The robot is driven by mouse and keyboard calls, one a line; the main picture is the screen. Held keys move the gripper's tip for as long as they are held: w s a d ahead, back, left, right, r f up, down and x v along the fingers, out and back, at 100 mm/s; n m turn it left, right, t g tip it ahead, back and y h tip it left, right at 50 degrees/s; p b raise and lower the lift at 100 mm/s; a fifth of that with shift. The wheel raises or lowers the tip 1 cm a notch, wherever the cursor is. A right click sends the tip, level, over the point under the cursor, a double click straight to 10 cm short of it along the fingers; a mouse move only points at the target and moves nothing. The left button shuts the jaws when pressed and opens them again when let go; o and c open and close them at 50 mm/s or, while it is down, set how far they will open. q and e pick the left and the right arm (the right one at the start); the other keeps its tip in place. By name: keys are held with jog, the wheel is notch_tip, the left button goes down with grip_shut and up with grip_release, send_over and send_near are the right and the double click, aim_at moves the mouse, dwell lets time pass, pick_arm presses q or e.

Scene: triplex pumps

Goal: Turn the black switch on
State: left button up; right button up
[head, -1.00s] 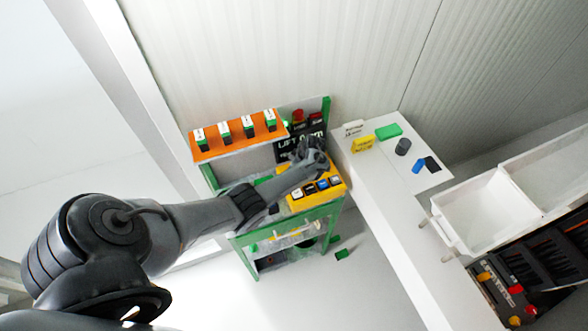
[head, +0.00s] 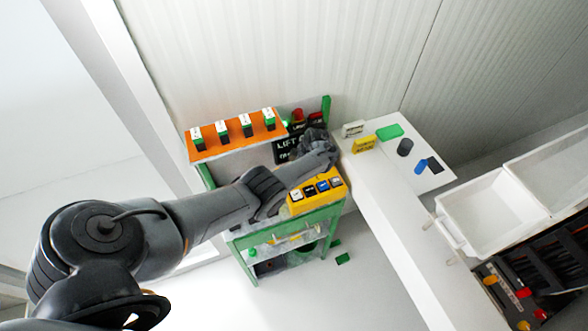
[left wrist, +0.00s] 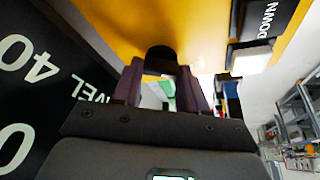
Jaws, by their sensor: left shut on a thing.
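My left gripper (head: 318,152) is at the back edge of the yellow control box (head: 318,194), in front of the black sign board. In the left wrist view its two fingers (left wrist: 161,80) are closed around a rounded black part, which looks like the black switch (left wrist: 161,54), against the yellow surface (left wrist: 150,22). In the head view the gripper hides this switch. I cannot tell from these views whether it is turned. My right gripper is not in view.
An orange shelf (head: 232,141) with several green-and-white blocks is left of the gripper. The black sign board (head: 284,149) stands behind it. A row of push buttons (head: 309,189) sits on the yellow box. The white counter (head: 385,205) holds small blocks at right.

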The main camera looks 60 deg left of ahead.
pick_arm(q)
jog(key=o, duration=1.1)
jog(key=shift+c, duration=0.2)
